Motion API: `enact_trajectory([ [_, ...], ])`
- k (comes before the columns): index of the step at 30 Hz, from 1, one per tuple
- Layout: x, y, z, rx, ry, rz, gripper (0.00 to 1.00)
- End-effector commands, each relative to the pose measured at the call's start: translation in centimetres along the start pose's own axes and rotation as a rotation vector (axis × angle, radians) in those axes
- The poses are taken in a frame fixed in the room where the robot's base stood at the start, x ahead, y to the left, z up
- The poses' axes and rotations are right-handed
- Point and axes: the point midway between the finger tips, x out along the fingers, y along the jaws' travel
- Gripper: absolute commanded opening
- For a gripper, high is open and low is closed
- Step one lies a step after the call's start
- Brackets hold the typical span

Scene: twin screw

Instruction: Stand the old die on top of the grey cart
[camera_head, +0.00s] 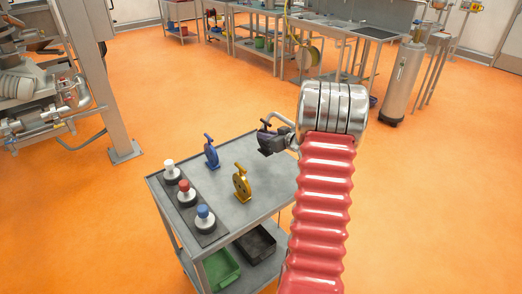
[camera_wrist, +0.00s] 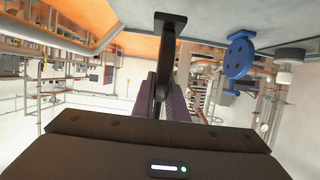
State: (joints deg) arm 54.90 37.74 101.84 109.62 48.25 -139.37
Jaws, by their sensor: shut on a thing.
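The grey cart (camera_head: 231,211) stands left of my arm in the head view; its top plate also shows along the upper part of the wrist view. My gripper (camera_head: 271,138) is above the cart's far right part, shut on a dark die (camera_wrist: 168,60). The die hangs with its T-shaped foot toward the cart top; whether it touches the top is not clear. A blue die (camera_head: 211,155) and a gold die (camera_head: 242,186) stand upright on the cart top. The blue die (camera_wrist: 238,58) also shows right of the held die in the wrist view. No label shows which die is old.
A dark strip (camera_head: 206,231) on the cart's left side holds white, red and blue-topped knobs. A green bin (camera_head: 220,268) and a black bin (camera_head: 256,244) sit on the lower shelf. Benches and a gas cylinder (camera_head: 404,80) stand further back. Orange floor around is clear.

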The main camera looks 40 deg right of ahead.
Motion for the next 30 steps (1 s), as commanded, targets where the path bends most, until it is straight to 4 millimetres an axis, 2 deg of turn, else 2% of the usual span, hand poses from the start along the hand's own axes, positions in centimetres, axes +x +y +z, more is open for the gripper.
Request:
enact_trajectory([
  [4, 0.5, 0.0, 1.1, -0.001, 0.004, 0.000, 0.00],
  [15, 0.6, 0.0, 1.4, -0.001, 0.004, -0.001, 0.00],
  [24, 1.7, -0.1, 4.4, -0.001, 0.002, -0.002, 0.00],
  [30, 1.9, -0.1, 4.7, -0.002, 0.004, -0.001, 0.00],
])
